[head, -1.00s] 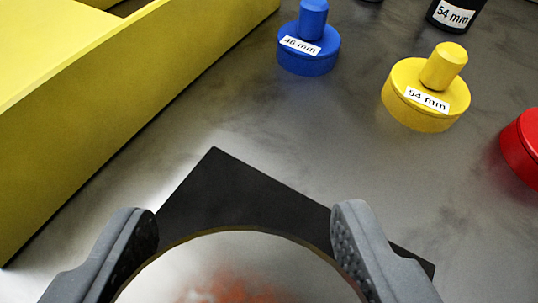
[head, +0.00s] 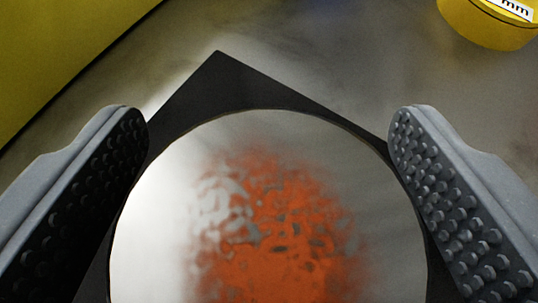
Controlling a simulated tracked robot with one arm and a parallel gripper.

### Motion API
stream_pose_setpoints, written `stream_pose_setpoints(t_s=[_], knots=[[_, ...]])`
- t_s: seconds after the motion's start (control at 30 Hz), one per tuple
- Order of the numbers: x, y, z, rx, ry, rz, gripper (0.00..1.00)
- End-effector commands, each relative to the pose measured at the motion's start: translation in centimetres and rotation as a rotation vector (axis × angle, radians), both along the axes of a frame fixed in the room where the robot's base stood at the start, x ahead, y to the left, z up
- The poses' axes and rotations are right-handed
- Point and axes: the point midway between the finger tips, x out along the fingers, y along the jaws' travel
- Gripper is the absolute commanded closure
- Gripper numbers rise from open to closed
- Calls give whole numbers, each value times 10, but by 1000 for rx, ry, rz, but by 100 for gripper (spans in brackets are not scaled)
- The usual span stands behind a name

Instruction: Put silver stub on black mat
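The silver stub (head: 160,230) shows as a large round silver disc with a rusty orange patch on its face, low in the middle of the head view. The black mat (head: 225,85) lies beneath it in the picture, with one corner showing beyond the disc. The disc appears to rest on the mat, though its underside is hidden. My gripper (head: 268,125) is open, with one studded grey finger on each side of the disc. Dark strips show between the fingers and the disc's rim. The disc's near edge is cut off by the frame.
A yellow wall or block (head: 60,60) stands at the upper left. A yellow labelled knob piece (head: 485,25) is partly visible at the upper right. The grey surface (head: 340,70) between them is clear.

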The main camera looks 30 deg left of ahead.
Motion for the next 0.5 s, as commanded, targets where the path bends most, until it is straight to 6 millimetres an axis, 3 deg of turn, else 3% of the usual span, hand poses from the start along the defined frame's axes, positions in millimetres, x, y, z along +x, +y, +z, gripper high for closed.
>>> stream_pose_setpoints(t_s=[0.3,0.5], knots=[[0,0,0,-1,1,0,22],[-15,-11,10,-1,4,-4,22]])
